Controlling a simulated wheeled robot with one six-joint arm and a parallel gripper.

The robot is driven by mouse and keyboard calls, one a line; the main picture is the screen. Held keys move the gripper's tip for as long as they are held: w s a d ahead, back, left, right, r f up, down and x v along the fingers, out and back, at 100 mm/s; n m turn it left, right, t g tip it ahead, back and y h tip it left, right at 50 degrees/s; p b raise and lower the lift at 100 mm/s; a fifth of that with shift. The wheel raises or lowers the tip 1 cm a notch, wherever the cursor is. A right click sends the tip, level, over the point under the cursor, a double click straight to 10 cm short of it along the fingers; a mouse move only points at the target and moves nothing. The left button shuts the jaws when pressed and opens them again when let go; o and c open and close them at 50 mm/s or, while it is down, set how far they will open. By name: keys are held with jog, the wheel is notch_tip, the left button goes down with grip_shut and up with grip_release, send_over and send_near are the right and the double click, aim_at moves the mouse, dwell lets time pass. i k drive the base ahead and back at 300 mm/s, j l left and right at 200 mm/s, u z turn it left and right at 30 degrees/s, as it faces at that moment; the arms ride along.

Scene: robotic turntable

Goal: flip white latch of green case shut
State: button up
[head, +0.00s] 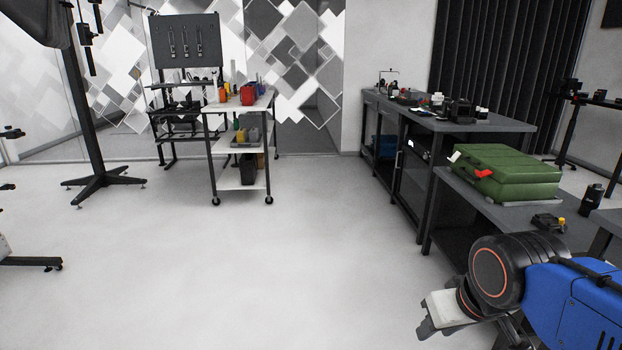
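The green case (512,172) lies on a low grey table at the right, with its lid down. A small white latch (455,157) sticks out from the left end of its front side. A red latch (484,173) sticks out further right on the same side. My gripper (424,328) is at the lower right, in front of the table and well apart from the case. Its fingers are small and partly seen, so I cannot tell whether they are open or shut. Nothing is seen held in it.
A black bottle (591,197) and a small dark device with a yellow part (549,222) stand right of the case. A higher workbench (425,122) with cameras is behind. A tool cart (230,107) stands at the back. The middle floor is clear.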

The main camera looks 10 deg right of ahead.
aim_at(456, 157)
jog(key=i+j, duration=0.1)
jog(key=i, duration=0.7)
jog(key=i+j, duration=0.15)
jog(key=i, duration=0.7)
jog(key=i+z, duration=0.45)
jog(key=i+j+z, duration=0.15)
jog(key=i+z, duration=0.3)
jog(key=k, duration=0.1)
